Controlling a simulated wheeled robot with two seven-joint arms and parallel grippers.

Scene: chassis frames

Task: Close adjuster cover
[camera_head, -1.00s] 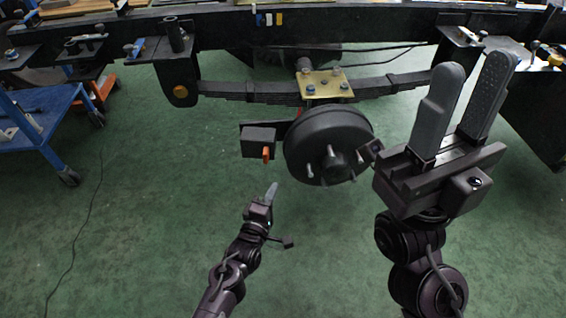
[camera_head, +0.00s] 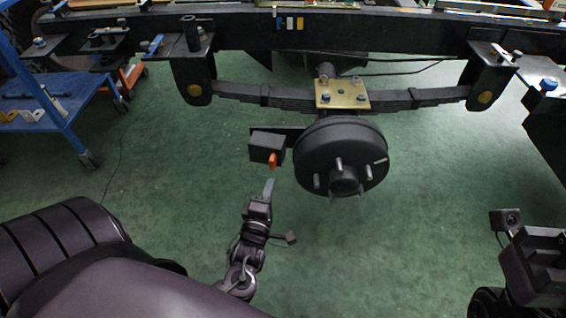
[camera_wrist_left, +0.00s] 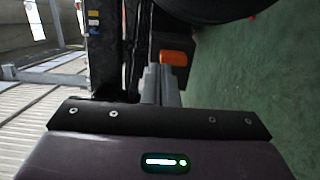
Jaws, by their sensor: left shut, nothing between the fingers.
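A small orange part (camera_head: 273,161), which I take for the adjuster cover, hangs at the lower right corner of a dark box (camera_head: 266,144) left of the black brake drum (camera_head: 341,158). My left gripper (camera_head: 269,188) is shut and empty, its grey fingers pointing up just below the orange part. I cannot tell whether they touch. In the left wrist view the orange part (camera_wrist_left: 176,57) is just beyond the closed fingertips (camera_wrist_left: 161,72). My right gripper's dark body (camera_head: 540,265) is at the right edge, and its fingers are out of view.
A leaf spring (camera_head: 240,93) and brass plate (camera_head: 342,94) sit above the drum, under the long black frame rail (camera_head: 400,32). A blue cart (camera_head: 50,118) stands at left. The green floor (camera_head: 420,220) around the drum is clear.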

